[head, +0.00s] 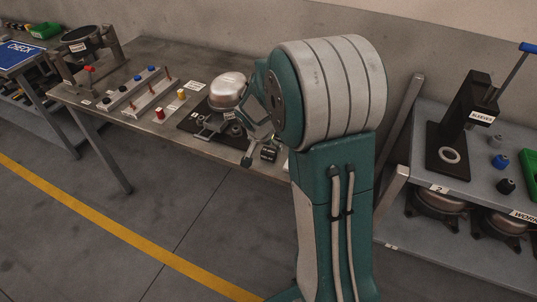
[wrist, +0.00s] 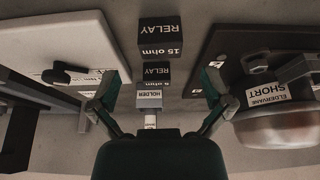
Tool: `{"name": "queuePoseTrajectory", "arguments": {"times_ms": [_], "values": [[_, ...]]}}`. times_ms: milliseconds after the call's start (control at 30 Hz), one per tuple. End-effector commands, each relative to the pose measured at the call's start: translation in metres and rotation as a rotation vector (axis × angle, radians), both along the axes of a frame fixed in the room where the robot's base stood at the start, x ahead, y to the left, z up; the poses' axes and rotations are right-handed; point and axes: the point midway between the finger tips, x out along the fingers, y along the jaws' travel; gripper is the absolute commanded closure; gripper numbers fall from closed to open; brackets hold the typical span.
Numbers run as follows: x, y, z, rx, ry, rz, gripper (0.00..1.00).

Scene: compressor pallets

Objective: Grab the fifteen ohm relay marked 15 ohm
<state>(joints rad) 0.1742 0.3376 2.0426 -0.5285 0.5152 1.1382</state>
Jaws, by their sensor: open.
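The relay marked 15 ohm (wrist: 161,50) is a dark block with a pale upside-down label, at the upper middle of the wrist view. A second dark relay (wrist: 156,72) sits just below it in that view; its ohm number is hard to read. My gripper (wrist: 157,76) is open and empty. Its two fingers stand wide apart on either side of the row, with the 15 ohm relay just beyond the tips in the picture. In the head view, a small dark labelled block (head: 268,154) lies at the bench edge beside my gripper (head: 252,152); I cannot tell which relay it is.
A holder label (wrist: 153,94) shows below the relays. A dark plate (wrist: 225,45) with a metal compressor (wrist: 280,124) marked SHORT stands at right in the wrist view. A white board (wrist: 75,40) is at left. The workbench (head: 150,65) has red and yellow posts; a press (head: 465,115) stands right.

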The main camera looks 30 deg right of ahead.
Motion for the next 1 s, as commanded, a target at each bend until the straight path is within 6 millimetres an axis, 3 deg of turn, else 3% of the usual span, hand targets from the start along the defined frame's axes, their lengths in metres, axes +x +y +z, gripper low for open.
{"name": "queuePoseTrajectory", "arguments": {"times_ms": [233, 533, 567, 700, 733, 1000], "values": [[0.010, -0.011, -0.034, 0.001, 0.004, 0.000, 0.00], [0.012, -0.012, -0.040, 0.001, 0.001, 0.000, 0.00], [0.012, -0.012, -0.040, 0.001, 0.001, 0.001, 0.09], [0.012, -0.012, -0.039, 0.001, 0.001, 0.001, 0.71], [0.012, -0.012, -0.039, 0.001, 0.001, 0.001, 0.82], [0.012, -0.012, -0.040, 0.001, 0.002, 0.001, 0.83]]}}
